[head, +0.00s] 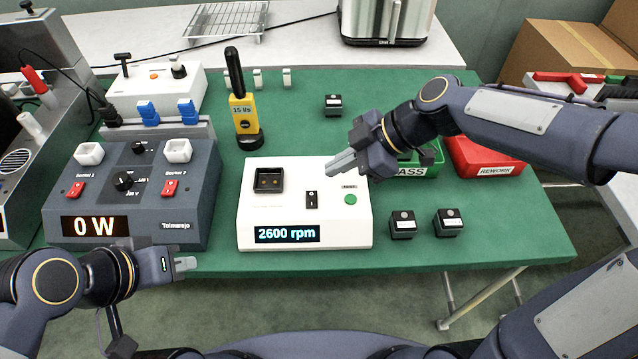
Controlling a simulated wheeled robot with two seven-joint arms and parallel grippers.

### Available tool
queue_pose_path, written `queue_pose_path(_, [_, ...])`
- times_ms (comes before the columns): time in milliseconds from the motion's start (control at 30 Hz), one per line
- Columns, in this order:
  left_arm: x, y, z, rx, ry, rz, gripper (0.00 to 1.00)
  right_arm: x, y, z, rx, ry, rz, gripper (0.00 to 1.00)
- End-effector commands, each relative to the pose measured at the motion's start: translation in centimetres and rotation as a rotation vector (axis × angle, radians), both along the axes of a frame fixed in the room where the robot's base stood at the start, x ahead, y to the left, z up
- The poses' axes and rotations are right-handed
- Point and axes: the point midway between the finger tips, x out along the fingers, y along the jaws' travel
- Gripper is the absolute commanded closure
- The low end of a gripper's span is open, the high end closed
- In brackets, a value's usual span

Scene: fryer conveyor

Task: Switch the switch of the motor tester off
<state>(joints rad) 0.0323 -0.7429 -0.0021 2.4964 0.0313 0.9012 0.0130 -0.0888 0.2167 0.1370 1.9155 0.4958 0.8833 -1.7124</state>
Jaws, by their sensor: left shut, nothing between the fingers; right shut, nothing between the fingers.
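The motor tester (306,222) is a white box in the middle of the green table. Its display (287,233) reads 2600 rpm. A black rocker switch (311,199) sits on its top face, with a green button (350,199) to the right and a dark square socket (269,181) to the left. My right gripper (330,171) is shut and empty, above the back right part of the tester, apart from the switch in the picture. My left gripper (192,264) is shut and empty near the table's front edge, left of the tester.
A grey power unit (132,215) showing 0 W stands left of the tester. Small black motors (403,224) lie to the right. A green PASS bin (428,160) is partly behind my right arm, beside a red REWORK bin (480,160).

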Motion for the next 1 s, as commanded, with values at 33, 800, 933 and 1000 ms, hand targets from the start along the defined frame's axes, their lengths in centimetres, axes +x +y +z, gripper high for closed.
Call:
queue_pose_path(33, [0.0,0.0,0.1,0.000,0.000,0.000,1.00,0.0,0.9,-0.9,-0.001,0.005,0.005,1.00])
queue_pose_path(800, [0.0,0.0,0.3,0.000,0.000,0.000,1.00,0.9,3.5,-7.5,0.000,-0.001,-0.001,1.00])
queue_pose_path(933, [0.0,0.0,0.2,0.000,0.000,0.000,1.00,0.9,3.5,-7.5,0.000,0.001,0.000,1.00])
queue_pose_path(1000, [0.0,0.0,-0.2,0.000,0.000,0.000,1.00,1.1,3.5,-7.9,0.001,0.022,-0.002,1.00])
